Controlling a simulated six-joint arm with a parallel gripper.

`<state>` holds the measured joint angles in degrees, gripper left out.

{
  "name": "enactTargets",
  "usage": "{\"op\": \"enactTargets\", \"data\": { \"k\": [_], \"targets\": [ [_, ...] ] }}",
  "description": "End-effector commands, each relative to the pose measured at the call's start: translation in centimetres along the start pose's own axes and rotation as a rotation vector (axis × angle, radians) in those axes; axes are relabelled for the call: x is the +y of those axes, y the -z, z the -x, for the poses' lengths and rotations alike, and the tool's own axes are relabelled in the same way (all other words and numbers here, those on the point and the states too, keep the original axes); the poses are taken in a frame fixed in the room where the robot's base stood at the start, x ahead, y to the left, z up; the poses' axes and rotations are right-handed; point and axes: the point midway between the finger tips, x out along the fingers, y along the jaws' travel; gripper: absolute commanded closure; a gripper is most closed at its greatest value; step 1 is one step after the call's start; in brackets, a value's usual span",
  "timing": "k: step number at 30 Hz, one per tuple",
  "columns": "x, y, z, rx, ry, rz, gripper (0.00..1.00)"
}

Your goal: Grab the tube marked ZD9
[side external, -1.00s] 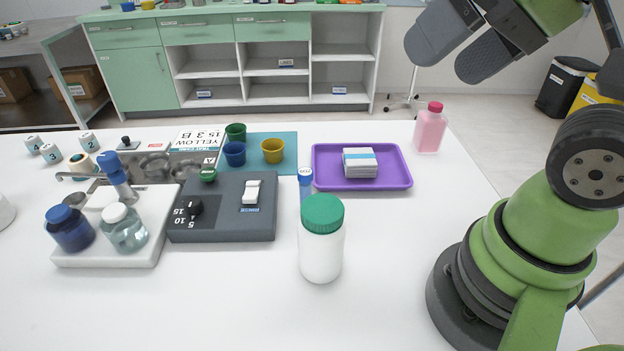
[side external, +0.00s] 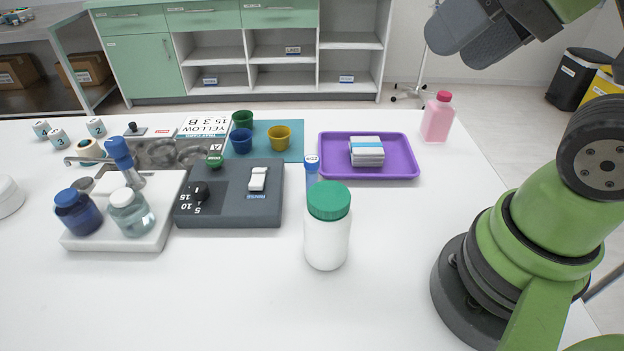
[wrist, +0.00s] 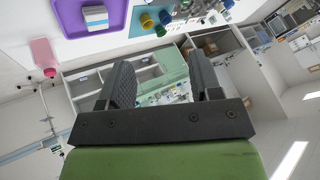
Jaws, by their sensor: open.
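My gripper (side external: 468,38) is at the upper right of the side view, high above the table and well away from the tube. It also shows in the wrist view (wrist: 161,78), with its two dark fingers apart and nothing between them. The tube cannot be made out in the wrist view.
A purple tray (side external: 400,170) holds a packet stack (side external: 367,151). A pink bottle (side external: 437,117) stands right of it. A grey device (side external: 231,207) and a white stand with bottles (side external: 150,243) are left. Colored cups (side external: 279,138) sit behind. The front table is clear.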

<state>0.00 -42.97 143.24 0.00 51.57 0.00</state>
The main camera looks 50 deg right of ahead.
Motion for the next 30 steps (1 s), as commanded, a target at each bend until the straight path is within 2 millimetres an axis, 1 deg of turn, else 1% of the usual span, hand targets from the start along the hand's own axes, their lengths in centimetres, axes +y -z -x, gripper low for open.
{"op": "enactTargets", "data": {
  "k": [4, 7, 11, 14, 15, 17, 20, 21, 24, 27, 30],
  "targets": [
    [-0.1, 0.3, -0.2, -0.010, -0.006, 0.020, 0.42],
    [-0.3, 1.3, -0.9, -0.048, -0.025, 0.093, 0.42],
    [-0.8, 3.5, -3.1, -0.142, -0.062, 0.279, 0.42],
    [-1.1, 5.2, -5.7, -0.230, -0.081, 0.454, 0.42],
    [-1.2, 5.8, -6.9, -0.267, -0.085, 0.525, 0.42],
    [-1.2, 6.5, -8.8, -0.322, -0.086, 0.629, 0.42],
    [-1.1, 7.3, -12.4, -0.418, -0.077, 0.804, 0.42],
    [-0.9, 7.5, -13.8, -0.457, -0.070, 0.874, 0.42],
    [-0.5, 7.5, -17.5, -0.548, -0.043, 1.031, 0.42],
    [0.1, 7.1, -20.4, -0.620, -0.012, 1.158, 0.42],
    [0.5, 6.6, -22.5, -0.670, 0.015, 1.246, 0.42]
  ]
}}
